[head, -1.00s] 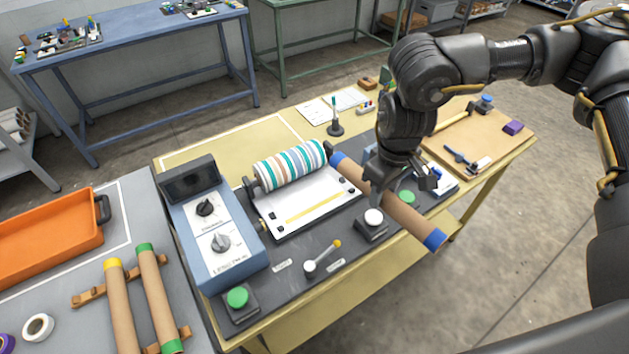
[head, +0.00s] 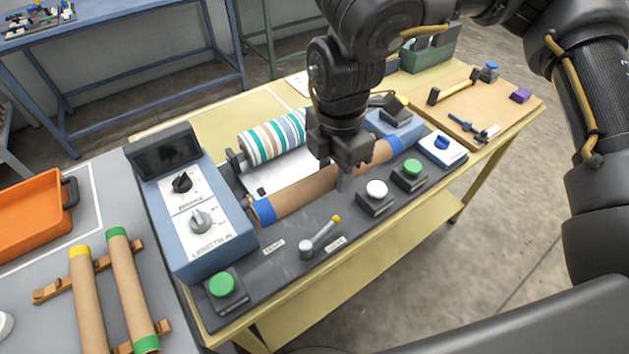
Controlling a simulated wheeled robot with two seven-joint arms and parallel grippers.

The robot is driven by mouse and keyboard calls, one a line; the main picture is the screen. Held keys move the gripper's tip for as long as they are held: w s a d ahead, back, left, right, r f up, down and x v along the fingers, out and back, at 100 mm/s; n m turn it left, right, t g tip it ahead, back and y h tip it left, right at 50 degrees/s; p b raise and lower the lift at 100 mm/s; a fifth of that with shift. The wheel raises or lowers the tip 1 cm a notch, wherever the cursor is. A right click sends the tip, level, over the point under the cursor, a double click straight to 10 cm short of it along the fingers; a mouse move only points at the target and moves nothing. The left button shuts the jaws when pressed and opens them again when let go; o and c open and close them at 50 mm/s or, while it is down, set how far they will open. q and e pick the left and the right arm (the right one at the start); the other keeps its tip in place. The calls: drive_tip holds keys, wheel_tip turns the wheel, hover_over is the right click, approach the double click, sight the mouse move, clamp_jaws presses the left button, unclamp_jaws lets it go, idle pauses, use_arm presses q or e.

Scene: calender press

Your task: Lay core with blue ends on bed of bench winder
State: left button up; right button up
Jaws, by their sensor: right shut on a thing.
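The core with blue ends (head: 301,192) is a brown tube with a blue band at each end. My right gripper (head: 343,180) is shut on it near its middle. The core lies along the front of the white bed (head: 262,184) of the bench winder, in front of the striped roll (head: 272,138). My left gripper is not in view.
The grey-blue control box (head: 196,210) stands left of the core. A small lever (head: 322,237), a white button (head: 376,190) and green buttons (head: 412,168) sit in front. Cores with yellow (head: 88,300) and green (head: 133,290) ends lie on a wooden rack at left.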

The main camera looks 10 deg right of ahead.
drive_tip(key=shift+a, duration=0.1)
drive_tip(key=w+f+p, duration=0.1)
drive_tip(key=w+f, duration=0.2)
drive_tip(key=w, duration=0.1)
drive_tip(key=w+f+p, duration=0.1)
drive_tip(key=w+f, duration=0.2)
drive_tip(key=w, duration=0.1)
drive_tip(key=w+f+p, duration=0.1)
drive_tip(key=w+f, duration=0.2)
drive_tip(key=w, duration=0.2)
drive_tip(key=shift+w+a, duration=0.1)
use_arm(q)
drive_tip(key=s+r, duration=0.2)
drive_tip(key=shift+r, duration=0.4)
use_arm(e)
drive_tip(key=shift+w+f, duration=0.25)
drive_tip(key=shift+f, duration=0.05)
wheel_tip(320, 180, down, 3)
drive_tip(key=shift+w+p, duration=0.15)
drive_tip(key=shift+p, duration=0.4)
drive_tip(key=shift+f, duration=0.2)
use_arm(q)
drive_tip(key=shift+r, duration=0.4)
